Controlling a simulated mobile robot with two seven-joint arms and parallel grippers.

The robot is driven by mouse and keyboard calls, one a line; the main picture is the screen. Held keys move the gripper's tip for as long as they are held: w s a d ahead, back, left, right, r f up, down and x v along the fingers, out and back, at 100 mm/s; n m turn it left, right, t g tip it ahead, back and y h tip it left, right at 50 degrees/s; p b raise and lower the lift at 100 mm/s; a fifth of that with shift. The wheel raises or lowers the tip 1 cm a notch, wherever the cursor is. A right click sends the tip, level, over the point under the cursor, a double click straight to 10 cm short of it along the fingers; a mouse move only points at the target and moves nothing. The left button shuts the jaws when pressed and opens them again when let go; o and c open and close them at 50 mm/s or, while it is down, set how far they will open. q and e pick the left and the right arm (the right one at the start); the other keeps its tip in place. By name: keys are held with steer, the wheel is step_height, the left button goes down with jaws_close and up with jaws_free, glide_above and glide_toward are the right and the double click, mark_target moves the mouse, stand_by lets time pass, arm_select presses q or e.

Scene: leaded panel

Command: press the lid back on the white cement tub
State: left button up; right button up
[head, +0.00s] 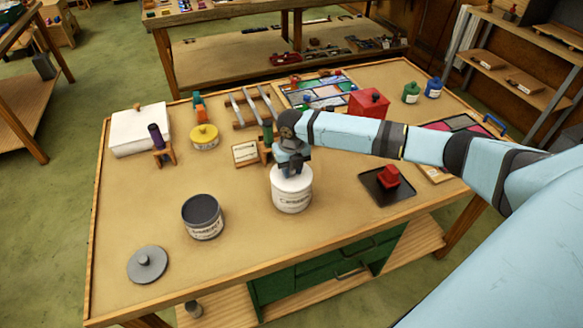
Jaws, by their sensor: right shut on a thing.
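The white cement tub (292,200) stands upright on the workbench, near the middle of its front half. Its white lid (283,180) is at the top of the tub, and no clear gap shows between them. I cannot tell whether the lid is fully seated. My right gripper (292,170) points down from above and is shut on the lid, hiding its middle. My left gripper is not in view.
A dark open tub (203,217) stands to the left, with a grey lid (147,265) lying on the bench (245,265) in front of it. A dark tray (375,187) holding a red block (388,177) is to the right. Tools and a leaded panel (318,89) are behind.

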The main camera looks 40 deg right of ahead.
steer(key=shift+p, duration=0.3)
stand_by(0.5)
steer(key=o, duration=1)
steer(key=shift+f, duration=0.55)
steer(key=shift+r, duration=0.15)
stand_by(1.3)
steer(key=o, duration=0.6)
